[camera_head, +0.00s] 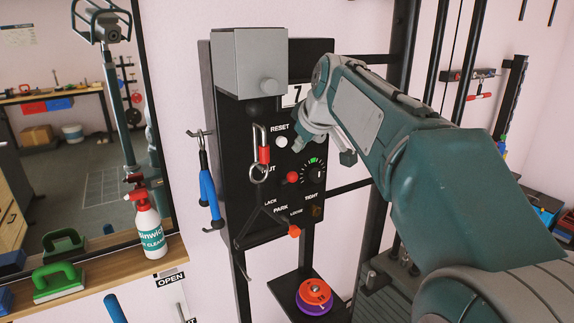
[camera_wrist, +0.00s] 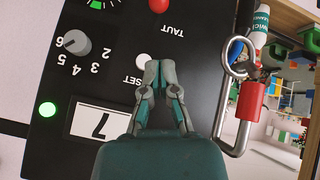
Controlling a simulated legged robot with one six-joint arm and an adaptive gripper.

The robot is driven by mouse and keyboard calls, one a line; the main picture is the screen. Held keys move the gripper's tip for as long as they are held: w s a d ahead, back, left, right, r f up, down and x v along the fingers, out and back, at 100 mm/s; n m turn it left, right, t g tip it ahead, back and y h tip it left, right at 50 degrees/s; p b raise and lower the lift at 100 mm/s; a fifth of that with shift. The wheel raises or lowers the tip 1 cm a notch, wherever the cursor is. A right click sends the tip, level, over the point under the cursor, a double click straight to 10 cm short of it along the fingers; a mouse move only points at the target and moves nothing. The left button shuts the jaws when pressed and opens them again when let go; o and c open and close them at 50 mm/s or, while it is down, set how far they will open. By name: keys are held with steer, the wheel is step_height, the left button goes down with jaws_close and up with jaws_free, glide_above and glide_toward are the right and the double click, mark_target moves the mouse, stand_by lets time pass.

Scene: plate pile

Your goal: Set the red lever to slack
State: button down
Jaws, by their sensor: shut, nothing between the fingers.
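The red lever's round knob (camera_head: 292,177) stands out from the black control panel (camera_head: 233,180), beside the partly hidden TAUT label and above the partly hidden SLACK label. The red knob (camera_wrist: 158,4) is cut off at the top edge of the wrist view, near the TAUT label (camera_wrist: 166,31). I cannot make out the lever's arm. My gripper (camera_wrist: 160,68) is shut and empty, its fingertips by the white RESET button (camera_wrist: 143,60). In the head view my gripper (camera_head: 301,143) is in front of the panel, above and right of the red knob.
An orange knob (camera_head: 294,231) sits below, near PARK. A blue-handled tool (camera_head: 208,190) hangs at the left. A grey box (camera_head: 250,65) juts out above.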

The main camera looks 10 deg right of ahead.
mark_target(288, 175)
steer(key=x, duration=1)
steer(key=shift+s+f, duration=0.1)
stand_by(0.3)
